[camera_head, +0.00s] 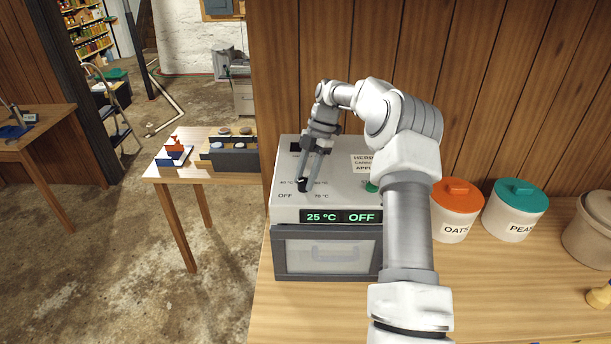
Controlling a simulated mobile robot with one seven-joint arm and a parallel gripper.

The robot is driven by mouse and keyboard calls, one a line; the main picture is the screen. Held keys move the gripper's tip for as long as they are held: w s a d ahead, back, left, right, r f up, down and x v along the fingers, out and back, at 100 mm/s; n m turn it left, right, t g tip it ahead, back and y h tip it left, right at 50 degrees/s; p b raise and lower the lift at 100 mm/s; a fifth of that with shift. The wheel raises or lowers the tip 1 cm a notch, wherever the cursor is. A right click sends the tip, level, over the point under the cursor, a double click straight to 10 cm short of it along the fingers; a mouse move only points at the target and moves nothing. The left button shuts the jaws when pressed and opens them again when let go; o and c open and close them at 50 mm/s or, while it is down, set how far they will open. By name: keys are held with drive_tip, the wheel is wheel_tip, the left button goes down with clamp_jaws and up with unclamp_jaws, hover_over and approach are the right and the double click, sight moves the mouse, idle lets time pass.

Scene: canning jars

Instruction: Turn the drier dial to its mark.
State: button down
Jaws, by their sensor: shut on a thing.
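The drier (325,252) is a white-topped box with a grey front and a window, standing on the wooden counter. Its display (340,217) reads 25 °C and OFF. My gripper (303,184) reaches down from above onto the drier's sloped top panel. It is shut on the small black dial (302,185), among printed marks for OFF and temperatures. The fingers cover part of the dial and marks, so I cannot tell exactly where the dial points. A green knob or button (371,187) shows at the panel's right, partly behind my arm.
An oats canister (457,222) with an orange lid and a peas canister (513,224) with a teal lid stand right of the drier. A beige pot (590,235) is at the far right. A wooden wall (480,90) rises close behind. A side table (185,172) stands to the left.

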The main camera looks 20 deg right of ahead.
idle(0.5)
drive_tip(key=shift+c, duration=2.3)
unclamp_jaws()
drive_tip(key=shift+r, duration=0.1)
drive_tip(key=p+v, duration=0.1)
drive_tip(key=v, duration=1.1)
drive_tip(key=shift+a, duration=0.1)
